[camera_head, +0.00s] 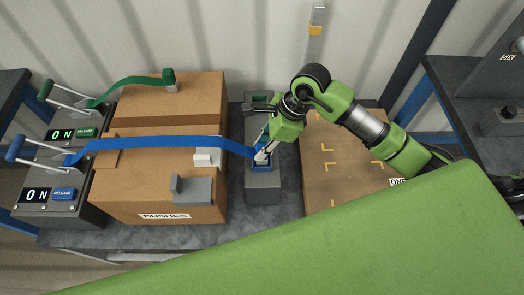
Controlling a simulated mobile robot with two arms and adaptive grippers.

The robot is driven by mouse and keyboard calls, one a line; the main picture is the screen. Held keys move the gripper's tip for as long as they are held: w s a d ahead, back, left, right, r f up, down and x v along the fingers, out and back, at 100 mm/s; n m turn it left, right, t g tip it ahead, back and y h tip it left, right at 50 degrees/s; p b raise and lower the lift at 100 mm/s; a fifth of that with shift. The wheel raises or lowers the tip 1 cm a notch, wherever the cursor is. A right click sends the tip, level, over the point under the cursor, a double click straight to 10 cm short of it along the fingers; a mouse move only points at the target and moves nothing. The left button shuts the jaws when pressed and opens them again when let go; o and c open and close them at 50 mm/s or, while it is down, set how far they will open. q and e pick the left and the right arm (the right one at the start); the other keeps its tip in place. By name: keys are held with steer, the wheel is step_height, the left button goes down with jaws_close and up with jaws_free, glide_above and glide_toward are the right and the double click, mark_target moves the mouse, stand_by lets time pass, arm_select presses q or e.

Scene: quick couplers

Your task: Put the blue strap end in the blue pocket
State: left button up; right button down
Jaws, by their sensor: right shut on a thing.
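The blue strap (170,143) runs from the blue-handled lever unit at left, over the top of the cardboard box, to my right gripper. My right gripper (264,155) is shut on the blue strap end, which is mostly hidden by the fingers. The blue pocket (263,168) is on top of the grey block (264,189) just right of the box. The gripper is right at this pocket, pointing down. I cannot tell how far the strap end sits inside it. My left gripper is not in view.
The green strap (125,84) ends on the box's far part. Two lever units with ON panels (35,195) stand at left. A brown board with yellow corner marks (330,190) lies right of the block.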

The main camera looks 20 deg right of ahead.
steer(key=shift+f, duration=0.65)
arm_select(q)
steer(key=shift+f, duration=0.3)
arm_select(e)
steer(key=shift+r, duration=0.1)
steer(key=c, duration=1.8)
jaws_free()
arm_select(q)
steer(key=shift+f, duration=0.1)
arm_select(e)
steer(key=shift+r, duration=0.1)
arm_select(q)
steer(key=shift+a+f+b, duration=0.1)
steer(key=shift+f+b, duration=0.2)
steer(key=shift+b, duration=0.15)
arm_select(e)
steer(key=v, duration=1.2)
steer(key=shift+d, duration=0.1)
